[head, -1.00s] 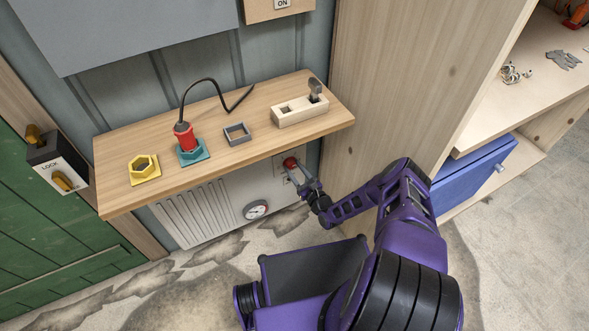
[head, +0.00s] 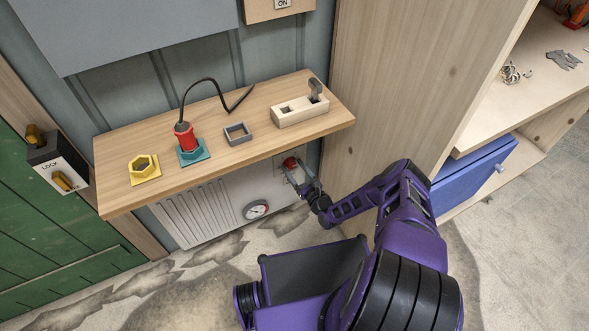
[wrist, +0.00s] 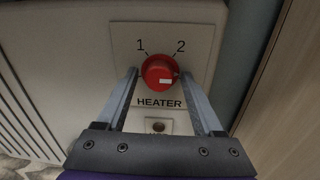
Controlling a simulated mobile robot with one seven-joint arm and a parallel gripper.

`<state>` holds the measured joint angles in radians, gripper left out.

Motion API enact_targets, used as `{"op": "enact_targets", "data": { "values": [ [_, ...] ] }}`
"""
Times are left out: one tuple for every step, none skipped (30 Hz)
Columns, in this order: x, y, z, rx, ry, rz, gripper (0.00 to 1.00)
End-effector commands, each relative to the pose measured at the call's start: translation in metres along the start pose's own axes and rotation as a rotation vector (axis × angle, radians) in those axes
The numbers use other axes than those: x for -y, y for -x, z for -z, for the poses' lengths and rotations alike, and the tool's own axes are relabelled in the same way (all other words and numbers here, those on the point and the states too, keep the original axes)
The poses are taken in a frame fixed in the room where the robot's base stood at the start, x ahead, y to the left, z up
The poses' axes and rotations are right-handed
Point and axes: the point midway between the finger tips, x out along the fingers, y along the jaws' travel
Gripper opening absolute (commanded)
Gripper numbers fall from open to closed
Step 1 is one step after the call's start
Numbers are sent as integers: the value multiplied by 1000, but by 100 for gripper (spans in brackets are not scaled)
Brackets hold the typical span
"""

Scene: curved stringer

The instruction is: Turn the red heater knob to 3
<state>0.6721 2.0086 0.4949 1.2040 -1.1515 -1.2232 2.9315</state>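The red heater knob (wrist: 158,71) sits on a pale plate (wrist: 201,45) marked 1 at upper left, 2 at upper right and HEATER below. No 3 is visible in the wrist view. A short white mark on the knob lies right of and below its middle, pointing roughly right. My gripper (wrist: 160,75) is open, with one finger on each side of the knob and small gaps showing. In the head view, the knob (head: 290,163) is under the shelf's right part, with my gripper (head: 300,174) at it from the lower right.
The wooden shelf (head: 230,158) overhangs the heater (head: 230,195); a round gauge (head: 256,209) is left of my gripper. A tall wooden panel (head: 385,90) stands close on the right. A small plate with a round fitting (wrist: 158,127) sits below the knob.

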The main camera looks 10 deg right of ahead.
Motion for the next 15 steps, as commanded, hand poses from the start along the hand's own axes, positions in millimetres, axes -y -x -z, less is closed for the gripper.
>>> {"op": "enact_targets", "data": {
  "values": [
    [0, 0, 1, -1, 0, 0, 76],
    [0, 1, 1, -1, 0, 0, 76],
    [0, 1, 1, -2, -1, 0, 76],
    [0, 1, 1, -2, -1, 0, 76],
    [0, 1, 1, -2, -1, 0, 76],
    [0, 1, 1, -3, -1, 0, 76],
    [0, 1, 1, -3, -1, 0, 76],
    [0, 1, 1, -3, -1, 0, 76],
    [0, 1, 0, -3, -1, 0, 76],
    [0, 1, -1, -3, -1, 0, 76],
    [-1, 1, -3, -3, -1, 0, 76],
    [0, 1, -7, -2, -1, 0, 76],
    [0, 0, -10, -2, 0, 0, 76],
    [-1, 0, -15, -2, 0, 0, 76],
    [-1, 0, -21, -2, 0, 0, 76]
  ]
}}
